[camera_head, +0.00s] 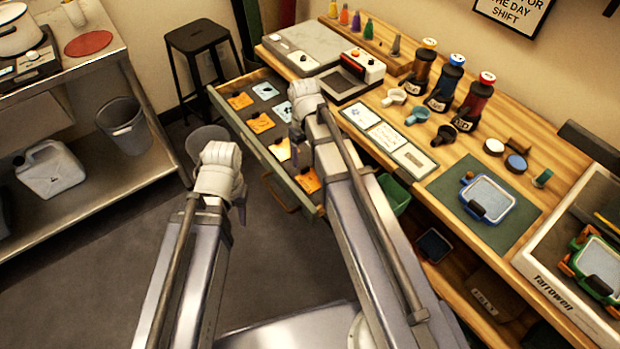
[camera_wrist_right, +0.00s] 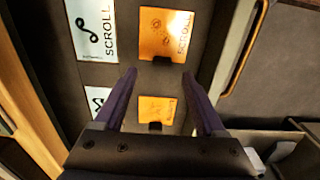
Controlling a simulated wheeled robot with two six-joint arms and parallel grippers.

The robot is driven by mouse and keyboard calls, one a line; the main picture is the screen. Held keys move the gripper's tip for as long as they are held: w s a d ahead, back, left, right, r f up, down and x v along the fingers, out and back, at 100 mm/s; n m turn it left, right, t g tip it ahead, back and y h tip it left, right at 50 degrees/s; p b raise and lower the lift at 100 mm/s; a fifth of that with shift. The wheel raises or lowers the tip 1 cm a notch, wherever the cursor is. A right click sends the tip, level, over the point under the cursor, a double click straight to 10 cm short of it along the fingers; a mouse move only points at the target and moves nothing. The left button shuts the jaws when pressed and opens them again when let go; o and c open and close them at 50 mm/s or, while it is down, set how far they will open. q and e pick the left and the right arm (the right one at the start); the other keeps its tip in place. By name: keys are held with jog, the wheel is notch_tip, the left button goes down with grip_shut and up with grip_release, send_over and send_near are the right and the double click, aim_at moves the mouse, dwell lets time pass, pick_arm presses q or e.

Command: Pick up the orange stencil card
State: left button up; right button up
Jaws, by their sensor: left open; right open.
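Several orange stencil cards and light blue cards lie in an open drawer (camera_head: 243,140). In the right wrist view an orange card with small dark marks (camera_wrist_right: 157,108) lies between and below the fingers of my right gripper (camera_wrist_right: 159,75), which is open and empty. Another orange card, lettered SCROLL (camera_wrist_right: 165,33), lies just beyond the fingertips. In the head view orange cards show at the drawer's left (camera_head: 240,101) and near end (camera_head: 308,181); my right arm hides part of the drawer. My left gripper (camera_head: 240,208) is left of the drawer, mostly hidden behind its wrist.
A light blue SCROLL card (camera_wrist_right: 95,30) lies left of the orange ones. The drawer's front wall and handle (camera_head: 282,195) stand close to my right gripper. The wooden worktable (camera_head: 400,165) holds bottles, cups and a blue-framed tray (camera_head: 487,198). A grey bin (camera_head: 122,125) stands at left.

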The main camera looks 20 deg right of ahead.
aim_at(305, 167)
notch_tip(305, 167, down, 5)
jog(key=b, duration=0.4)
jog(key=shift+s+a+r, duration=0.1)
jog(key=shift+a, duration=0.05)
jog(key=shift+r, duration=0.1)
grip_shut()
